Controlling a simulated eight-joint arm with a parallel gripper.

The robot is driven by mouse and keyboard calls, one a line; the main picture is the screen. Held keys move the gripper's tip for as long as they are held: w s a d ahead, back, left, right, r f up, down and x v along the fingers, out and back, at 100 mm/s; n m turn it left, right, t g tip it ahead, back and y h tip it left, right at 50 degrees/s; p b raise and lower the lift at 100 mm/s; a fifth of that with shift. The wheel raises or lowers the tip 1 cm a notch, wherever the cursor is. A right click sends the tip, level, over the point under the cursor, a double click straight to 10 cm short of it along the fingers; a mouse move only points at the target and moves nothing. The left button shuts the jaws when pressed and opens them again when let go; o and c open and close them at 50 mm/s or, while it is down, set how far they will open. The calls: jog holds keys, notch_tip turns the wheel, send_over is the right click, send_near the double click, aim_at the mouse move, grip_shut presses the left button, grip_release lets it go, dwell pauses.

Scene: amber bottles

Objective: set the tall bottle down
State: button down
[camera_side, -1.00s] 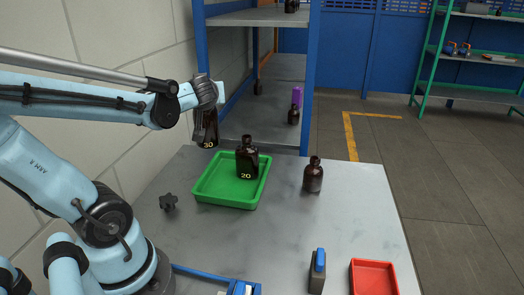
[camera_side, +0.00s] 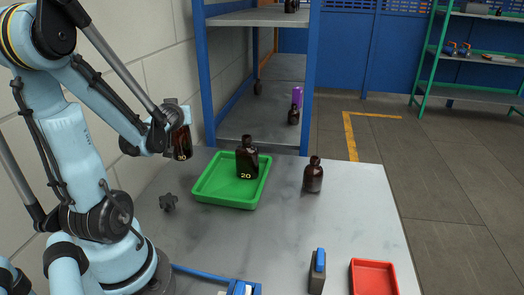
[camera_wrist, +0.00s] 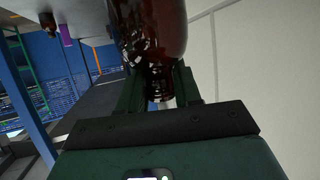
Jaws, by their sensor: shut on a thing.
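The tall amber bottle (camera_side: 182,146), marked 30, is upright at the left of the side view, near the far left edge of the table. My gripper (camera_side: 177,113) is shut on its upper part. In the wrist view, the jaws (camera_wrist: 160,88) close around the bottle's neck, and its glossy brown body (camera_wrist: 152,30) extends beyond them. The bottle is left of the green tray and apart from it. I cannot tell how far its base is from the table surface.
The green tray (camera_side: 212,200) holds an amber bottle (camera_side: 247,160) marked 20. Another bottle (camera_side: 313,176) stands right of it. A red tray (camera_side: 373,280) is at the front right. The middle of the table (camera_side: 290,225) is clear.

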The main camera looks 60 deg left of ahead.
aim_at(178, 129)
jog(key=shift+s+a+f, duration=0.1)
jog(key=shift+a+f, duration=0.1)
jog(key=shift+f, duration=1.9)
jog(key=c, duration=0.8)
grip_release()
jog(key=shift+f, duration=0.1)
